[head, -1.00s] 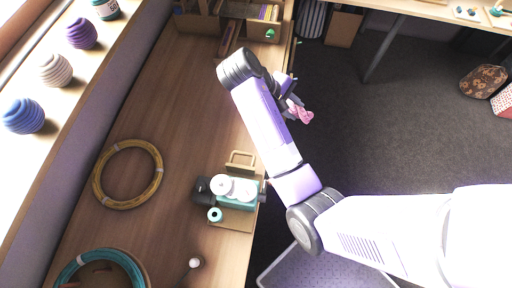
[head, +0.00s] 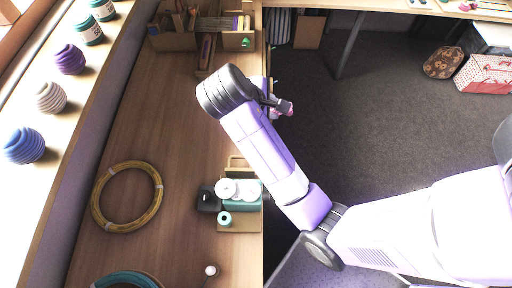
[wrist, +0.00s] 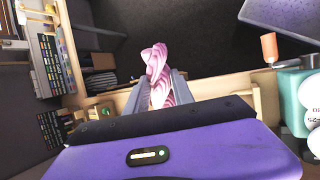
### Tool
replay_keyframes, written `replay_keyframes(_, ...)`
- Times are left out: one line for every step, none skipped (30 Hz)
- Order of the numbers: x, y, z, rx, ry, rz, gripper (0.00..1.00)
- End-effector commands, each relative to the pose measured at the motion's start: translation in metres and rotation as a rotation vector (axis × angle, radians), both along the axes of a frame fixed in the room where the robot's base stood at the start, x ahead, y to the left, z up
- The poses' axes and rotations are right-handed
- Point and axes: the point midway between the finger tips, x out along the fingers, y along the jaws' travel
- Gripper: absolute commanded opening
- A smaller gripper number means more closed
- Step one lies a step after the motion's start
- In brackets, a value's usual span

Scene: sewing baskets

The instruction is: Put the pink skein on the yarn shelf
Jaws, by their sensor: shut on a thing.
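The pink skein (wrist: 157,62) is twisted and stands out between the two grey fingers of my gripper (wrist: 160,92) in the wrist view. The gripper is shut on it. In the head view my gripper (head: 277,104) is at the desk's right edge, and only a small bit of the pink skein (head: 290,110) shows past my wrist. The rest is hidden by the arm.
A pale ledge (head: 25,205) at left bears blue, beige and purple ribbed balls and teal jars. On the wooden desk (head: 160,100) lie a yellow hoop (head: 97,208), a holder with white spools (head: 247,190) and wooden organizers (head: 172,42). The desk's middle is clear.

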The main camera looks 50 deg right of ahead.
Motion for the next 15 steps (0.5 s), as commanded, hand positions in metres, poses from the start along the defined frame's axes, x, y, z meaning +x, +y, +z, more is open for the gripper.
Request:
replay_keyframes(-0.0004, -0.0005, 0.0013, -0.001, 0.0, 0.006, 0.0)
replay_keyframes(-0.0005, -0.0006, 0.0017, -0.001, 0.0, 0.01, 0.0)
replay_keyframes(-0.0005, -0.0011, 0.002, 0.0, 0.0, 0.014, 0.0)
replay_keyframes(-0.0003, -0.0008, 0.0022, 0.0, -0.001, 0.019, 0.0)
replay_keyframes(-0.0002, -0.0006, 0.0023, 0.0, 0.0, 0.024, 0.0)
replay_keyframes(-0.0004, -0.0006, 0.0026, 0.0, 0.001, 0.028, 0.0)
replay_keyframes(-0.0006, -0.0007, 0.0027, 0.0, 0.001, 0.031, 0.0)
replay_keyframes(-0.0006, -0.0002, 0.0029, 0.001, 0.001, 0.036, 0.0)
replay_keyframes(-0.0007, -0.0009, 0.0031, 0.0, 0.0, 0.039, 0.0)
replay_keyframes(-0.0006, -0.001, 0.0031, -0.001, 0.001, 0.042, 0.0)
replay_keyframes(-0.0006, -0.0008, 0.0031, 0.0, 0.0, 0.045, 0.0)
replay_keyframes(-0.0005, -0.0006, 0.0031, 0.0, 0.0, 0.049, 0.0)
replay_keyframes(-0.0004, -0.0004, 0.0031, 0.0, 0.0, 0.051, 0.0)
replay_keyframes(-0.0003, -0.0002, 0.003, 0.001, 0.001, 0.054, 0.0)
replay_keyframes(-0.0002, 0.0003, 0.0029, 0.001, 0.0, 0.057, 0.0)
